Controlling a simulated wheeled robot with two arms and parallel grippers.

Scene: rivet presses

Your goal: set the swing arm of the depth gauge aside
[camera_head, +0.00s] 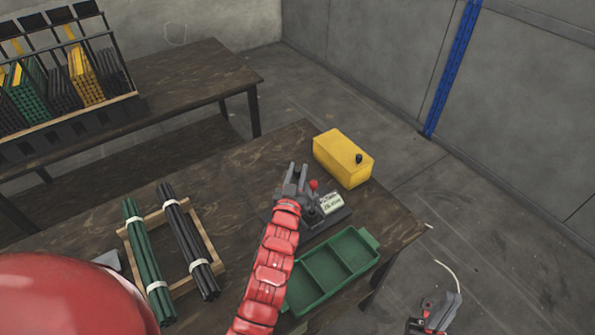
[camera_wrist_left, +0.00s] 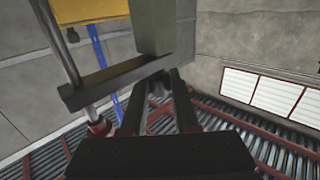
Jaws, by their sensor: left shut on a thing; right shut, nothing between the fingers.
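The depth gauge (camera_head: 338,217) stands on the dark wooden table, with a dark base, a pale label plate and a red knob (camera_head: 313,184). My left gripper (camera_head: 295,178) is at its far left side, shut on a part of it. In the left wrist view the fingers (camera_wrist_left: 158,88) close at the right end of a dark flat bar (camera_wrist_left: 110,85), which looks like the swing arm. A metal rod (camera_wrist_left: 60,45) with a red end passes by the bar's left end. The contact itself is partly hidden. My right gripper (camera_head: 435,312) is shut and empty at the lower right, off the table.
A yellow box (camera_head: 340,160) with a black knob stands behind the gauge. A green divided tray (camera_head: 333,268) lies in front. Green rods (camera_head: 146,260) and black rods (camera_head: 188,240) lie on a wooden frame at left. A second table (camera_head: 195,75) holds a rack.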

